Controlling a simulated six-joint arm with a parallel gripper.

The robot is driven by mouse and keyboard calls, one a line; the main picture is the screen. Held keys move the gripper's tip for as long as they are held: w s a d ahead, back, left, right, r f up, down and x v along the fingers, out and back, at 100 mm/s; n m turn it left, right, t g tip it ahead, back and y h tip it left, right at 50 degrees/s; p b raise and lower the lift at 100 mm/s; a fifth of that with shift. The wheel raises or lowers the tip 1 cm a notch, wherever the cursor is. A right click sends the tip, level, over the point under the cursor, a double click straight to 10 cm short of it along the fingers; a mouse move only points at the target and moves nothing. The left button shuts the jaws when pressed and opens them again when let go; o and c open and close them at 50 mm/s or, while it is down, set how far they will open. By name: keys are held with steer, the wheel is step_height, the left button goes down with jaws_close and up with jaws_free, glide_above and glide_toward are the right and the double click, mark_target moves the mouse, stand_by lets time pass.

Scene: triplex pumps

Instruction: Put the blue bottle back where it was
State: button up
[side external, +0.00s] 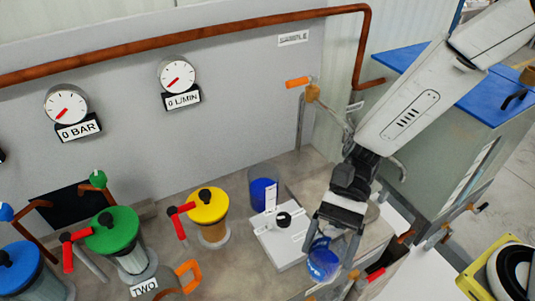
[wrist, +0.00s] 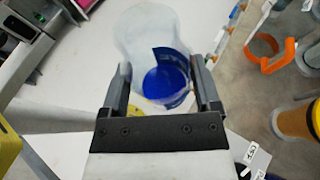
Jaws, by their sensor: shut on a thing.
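The blue bottle (side external: 323,262) is a clear container with blue in its lower part. In the side view it hangs between the fingers of my gripper (side external: 335,240), near the front right of the bench. In the wrist view the bottle (wrist: 165,75) sits between the two dark fingers of my gripper (wrist: 162,95), which are shut on it. I cannot tell whether its base touches a surface. A second clear container with blue contents (side external: 264,193) stands on the bench by the back wall.
A white stand with a black knob (side external: 284,222) is left of my gripper. Yellow (side external: 208,208), green (side external: 112,232) and blue (side external: 20,268) pumps with red handles stand further left. A copper pipe with an orange-handled valve (side external: 298,82) is behind. A yellow machine (side external: 480,278) is at lower right.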

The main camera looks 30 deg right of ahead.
mark_target(324, 262)
steer(key=shift+f, duration=2.65)
steer(key=w+a+f, duration=0.8)
steer(key=w+f, duration=0.1)
steer(key=w, duration=0.1)
steer(key=shift+w+a+f, duration=0.15)
steer(key=shift+w, duration=0.2)
steer(key=shift+w+a+f, duration=0.15)
steer(key=shift+w+f, duration=0.05)
steer(key=shift+f, duration=1.65)
steer(key=shift+f, duration=0.1)
